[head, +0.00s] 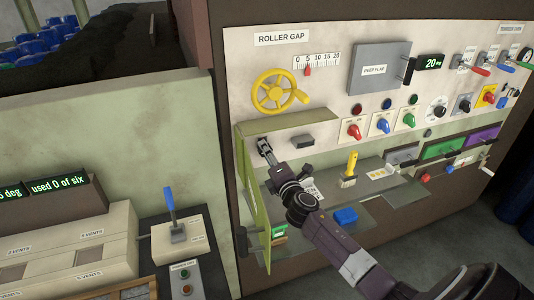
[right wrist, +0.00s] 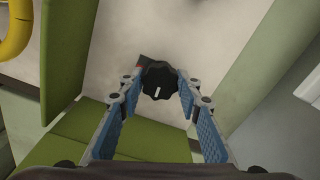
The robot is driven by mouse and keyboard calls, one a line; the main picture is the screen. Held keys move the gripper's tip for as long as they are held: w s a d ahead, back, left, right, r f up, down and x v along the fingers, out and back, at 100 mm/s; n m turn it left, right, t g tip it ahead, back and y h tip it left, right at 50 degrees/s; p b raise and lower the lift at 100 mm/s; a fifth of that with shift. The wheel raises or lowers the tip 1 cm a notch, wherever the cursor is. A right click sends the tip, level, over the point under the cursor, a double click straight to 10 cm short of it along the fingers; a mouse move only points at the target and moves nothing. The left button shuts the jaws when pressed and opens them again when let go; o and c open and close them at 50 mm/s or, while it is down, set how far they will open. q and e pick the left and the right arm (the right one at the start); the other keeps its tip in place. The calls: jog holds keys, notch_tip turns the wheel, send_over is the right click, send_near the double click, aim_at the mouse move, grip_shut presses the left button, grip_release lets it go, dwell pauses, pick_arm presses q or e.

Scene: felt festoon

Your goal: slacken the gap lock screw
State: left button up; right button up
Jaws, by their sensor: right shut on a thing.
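The gap lock screw looks to be a black lobed knob (right wrist: 158,82) with a white mark, on a pale panel inside a green-walled recess in the right wrist view. My right gripper (right wrist: 160,88) has its blue-padded fingers on either side of the knob and is shut on it. In the head view my right gripper (head: 264,146) reaches into the recess below the yellow handwheel (head: 279,92), and it hides the knob there. The roller gap scale (head: 317,61) has its red pointer near 5. My left gripper is not in view.
An open green flap (head: 252,190) stands close left of my right gripper. A dark grey block (head: 302,140) is right of it. A yellow-handled brush (head: 349,170) and a blue block (head: 346,216) are on the ledge near my right arm. Switches and knobs fill the panel's right side.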

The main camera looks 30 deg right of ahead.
jog(key=shift+f, duration=0.15)
jog(key=o, duration=1.2)
jog(key=shift+c, duration=0.2)
jog(key=shift+s, duration=0.1)
jog(key=v, duration=1.2)
